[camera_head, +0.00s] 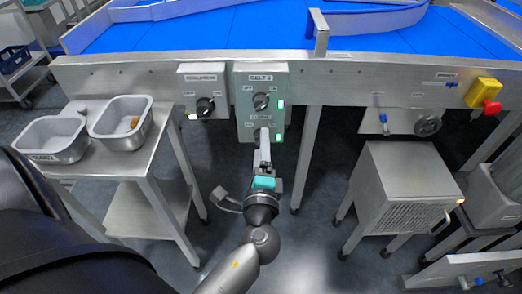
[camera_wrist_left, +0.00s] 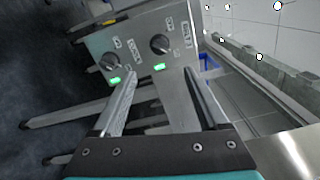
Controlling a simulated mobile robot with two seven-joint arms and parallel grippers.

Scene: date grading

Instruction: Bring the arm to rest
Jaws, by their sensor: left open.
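My left gripper (camera_head: 264,137) is in front of the lower part of a grey-green control box (camera_head: 243,88) on the front of the conveyor frame. In the left wrist view the same gripper (camera_wrist_left: 160,73) is open, with nothing between its fingers. The box's upper black knob (camera_head: 261,101) shows clear of the gripper in the head view, with a lit green lamp beside it. The lower knob is largely hidden behind the fingers there. Both knobs and two lit green lamps show in the left wrist view. I cannot tell whether a fingertip touches the box.
A blue conveyor belt (camera_head: 270,25) runs behind a metal frame. Another knob box (camera_head: 204,105) sits left of the control box. Two metal bins stand on a side table (camera_head: 107,165) at left, one holding a brownish item. A metal cabinet (camera_head: 405,190) and red stop button (camera_head: 491,107) are at right.

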